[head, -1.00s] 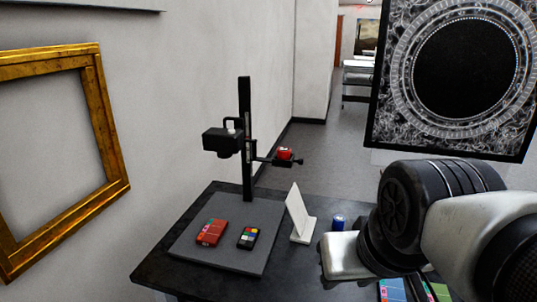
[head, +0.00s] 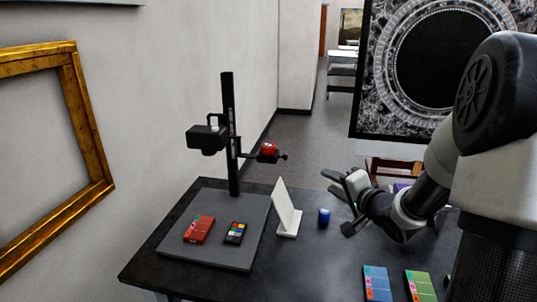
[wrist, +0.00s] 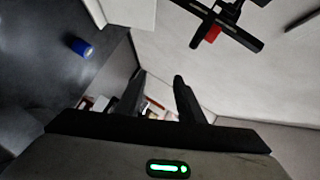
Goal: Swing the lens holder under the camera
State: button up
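The lens holder (head: 268,150) is a short dark arm with a red round piece, sticking out to the right of the black upright column (head: 230,130). The camera (head: 207,138) is a black box on the column's left side, above the grey base board. The holder is turned away from under it. In the wrist view the red piece (wrist: 213,34) shows at the top with the dark column parts. My gripper (head: 338,208) is to the right of the holder and lower, apart from it. Its two fingers are spread with nothing visible between them, also in the wrist view (wrist: 158,88).
On the grey base board (head: 205,250) lie a red box (head: 198,229) and a colour chart (head: 235,233). A white angled card (head: 286,212) and a blue cylinder (head: 323,216) stand between the board and my gripper. Coloured cards (head: 376,284) lie at the front right.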

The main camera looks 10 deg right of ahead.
aim_at(286, 157)
jog(key=w+a+y, duration=0.1)
jog(key=w+a, duration=0.2)
jog(key=w, duration=0.1)
jog(key=w+a+t+y, duration=0.1)
jog(key=w+a+y, duration=0.1)
jog(key=w+a, duration=0.2)
jog(key=w+a+r+m+y, duration=0.1)
jog(key=w+a, duration=0.2)
jog(key=w, duration=0.3)
jog(key=shift+w+a+y, duration=0.15)
jog(key=shift+a+y, duration=0.15)
jog(key=shift+y, duration=0.1)
jog(key=shift+c, duration=0.3)
grip_shut()
